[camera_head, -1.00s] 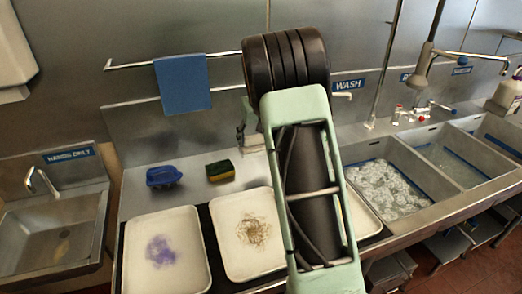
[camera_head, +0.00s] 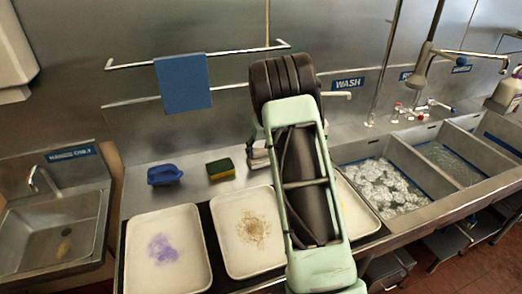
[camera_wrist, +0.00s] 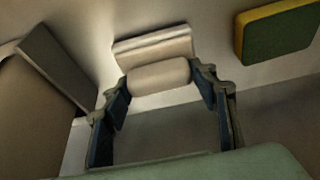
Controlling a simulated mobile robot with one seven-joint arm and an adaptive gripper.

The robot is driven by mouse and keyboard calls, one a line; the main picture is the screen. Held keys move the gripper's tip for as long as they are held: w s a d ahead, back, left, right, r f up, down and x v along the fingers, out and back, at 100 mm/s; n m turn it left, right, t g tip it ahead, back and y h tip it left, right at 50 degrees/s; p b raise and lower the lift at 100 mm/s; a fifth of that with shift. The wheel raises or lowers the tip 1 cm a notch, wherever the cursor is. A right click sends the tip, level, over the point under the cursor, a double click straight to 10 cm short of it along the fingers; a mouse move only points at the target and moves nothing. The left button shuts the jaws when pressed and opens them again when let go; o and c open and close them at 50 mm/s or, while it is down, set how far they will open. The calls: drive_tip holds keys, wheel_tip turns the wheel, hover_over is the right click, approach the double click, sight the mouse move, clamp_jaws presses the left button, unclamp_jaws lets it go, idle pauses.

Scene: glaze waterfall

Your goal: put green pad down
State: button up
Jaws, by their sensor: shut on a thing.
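My gripper (camera_wrist: 160,84) is shut on a pale cream, rounded pad (camera_wrist: 159,75), held between its fingertips in the wrist view. A second pale, ridged piece (camera_wrist: 152,47) shows right behind it; I cannot tell whether the two are joined. In the head view the gripper (camera_head: 260,155) is low over the steel counter, mostly hidden by my arm. The held piece shows no clear green. A green-topped sponge with yellow sides (camera_head: 220,169) lies on the counter left of the gripper, apart from it; the wrist view also shows it at upper right (camera_wrist: 277,29).
A blue scrubber (camera_head: 164,175) lies left of the sponge. Trays with purple (camera_head: 188,279) and brown (camera_head: 226,263) stains stand in front, with another tray (camera_head: 362,215) partly behind my arm. Sinks (camera_head: 408,210) lie right. A blue cloth (camera_head: 183,83) hangs on the wall rail.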

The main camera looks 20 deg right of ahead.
drive_tip(key=shift+f, duration=0.2)
drive_tip(key=o, duration=1)
drive_tip(key=shift+r, duration=0.1)
drive_tip(key=shift+r, duration=0.1)
drive_tip(key=shift+r, duration=0.2)
drive_tip(key=b+v, duration=0.1)
drive_tip(key=v, duration=1)
drive_tip(key=shift+s+r, duration=0.2)
drive_tip(key=shift+r, duration=0.15)
